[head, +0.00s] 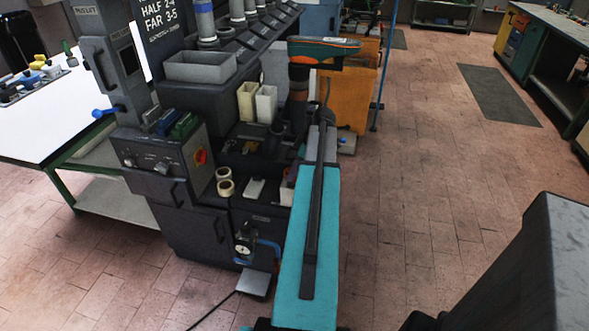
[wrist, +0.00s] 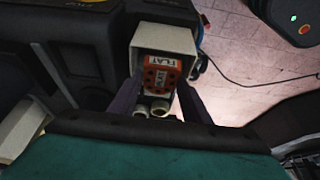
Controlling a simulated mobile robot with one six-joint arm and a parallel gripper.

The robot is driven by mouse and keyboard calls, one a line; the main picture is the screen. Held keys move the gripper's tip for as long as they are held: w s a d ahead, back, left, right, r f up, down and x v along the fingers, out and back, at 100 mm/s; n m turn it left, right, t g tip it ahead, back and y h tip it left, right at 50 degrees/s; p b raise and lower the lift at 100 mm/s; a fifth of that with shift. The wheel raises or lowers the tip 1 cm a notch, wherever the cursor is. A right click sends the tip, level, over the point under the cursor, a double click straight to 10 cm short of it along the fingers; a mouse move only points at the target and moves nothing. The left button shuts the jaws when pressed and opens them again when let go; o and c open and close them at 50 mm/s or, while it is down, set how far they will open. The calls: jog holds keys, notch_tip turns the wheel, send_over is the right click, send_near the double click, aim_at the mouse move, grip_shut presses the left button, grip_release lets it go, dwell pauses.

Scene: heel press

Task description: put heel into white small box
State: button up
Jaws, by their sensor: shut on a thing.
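In the wrist view, my gripper (wrist: 160,92) has its two dark fingers on either side of an orange-red block with white FLAT labels, the heel (wrist: 160,72). The gripper is shut on it. The heel overlaps the open mouth of a white small box (wrist: 165,38), whose pale walls show above and beside it. I cannot tell how deep the heel sits in the box or whether it touches the walls. In the head view the fingers and heel are not clearly visible.
Two cream rolls (wrist: 153,107) lie near the fingers; they also show in the head view (head: 225,180). Cream (head: 246,101) and white (head: 267,104) upright bins stand on the dark machine (head: 185,205). A gauge (head: 243,250) is at its front.

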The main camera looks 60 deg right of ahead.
jog(key=shift+f, duration=0.35)
jog(key=o, duration=1)
jog(key=shift+o, duration=0.2)
jog(key=shift+r+p, duration=0.3)
jog(key=shift+r, duration=0.45)
jog(key=b+v, duration=0.1)
jog(key=v, duration=1)
jog(key=shift+r, duration=0.35)
jog(key=shift+s, duration=0.15)
